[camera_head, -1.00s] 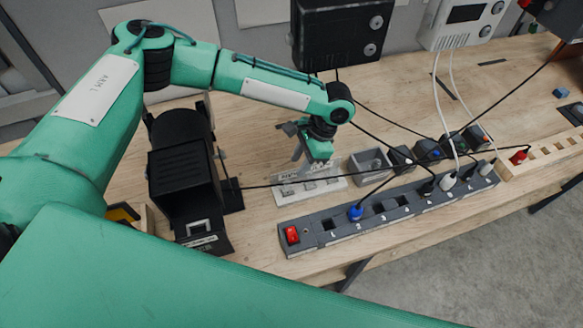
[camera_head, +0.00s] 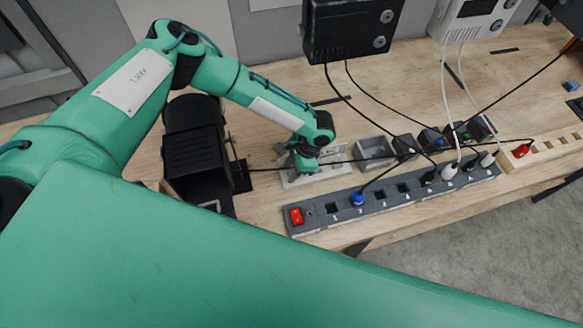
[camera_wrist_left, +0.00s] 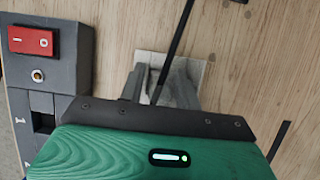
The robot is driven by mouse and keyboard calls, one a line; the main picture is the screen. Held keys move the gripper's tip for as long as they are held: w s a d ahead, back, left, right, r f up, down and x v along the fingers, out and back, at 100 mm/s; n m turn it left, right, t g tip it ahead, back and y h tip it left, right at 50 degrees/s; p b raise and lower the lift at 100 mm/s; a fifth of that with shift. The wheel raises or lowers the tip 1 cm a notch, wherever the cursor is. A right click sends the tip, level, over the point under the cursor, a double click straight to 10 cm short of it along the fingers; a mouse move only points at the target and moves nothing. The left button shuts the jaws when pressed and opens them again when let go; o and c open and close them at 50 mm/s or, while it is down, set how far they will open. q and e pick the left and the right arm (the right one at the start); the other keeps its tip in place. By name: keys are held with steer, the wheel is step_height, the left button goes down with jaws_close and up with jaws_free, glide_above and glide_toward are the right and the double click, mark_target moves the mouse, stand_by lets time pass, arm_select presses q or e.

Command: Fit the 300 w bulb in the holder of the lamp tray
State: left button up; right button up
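My left gripper (camera_head: 304,168) is down at a light grey slotted plate (camera_head: 332,173) on the bench. In the left wrist view its two grey fingers (camera_wrist_left: 160,84) stand apart over the pale plate (camera_wrist_left: 205,68). A dark cable crosses the view there, and what lies between the fingertips is too unclear to tell. A black boxy housing (camera_head: 190,152) with an open front stands left of the gripper; I cannot tell whether it contains the lamp tray. I cannot make out the 300 w bulb or the holder. My right gripper is out of view.
A power strip (camera_head: 330,222) with a red switch, a blue plug and several other plugs runs along the front edge. Cables cross the bench.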

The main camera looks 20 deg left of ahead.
mark_target(291, 166)
arm_select(q)
jaws_close()
steer(key=c, duration=0.6)
jaws_free()
jaws_close()
steer(key=shift+r+p, duration=1.1)
steer(key=shift+r, duration=0.9)
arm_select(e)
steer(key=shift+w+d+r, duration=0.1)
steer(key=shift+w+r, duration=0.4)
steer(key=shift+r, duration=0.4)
arm_select(q)
steer(key=shift+b, duration=0.3)
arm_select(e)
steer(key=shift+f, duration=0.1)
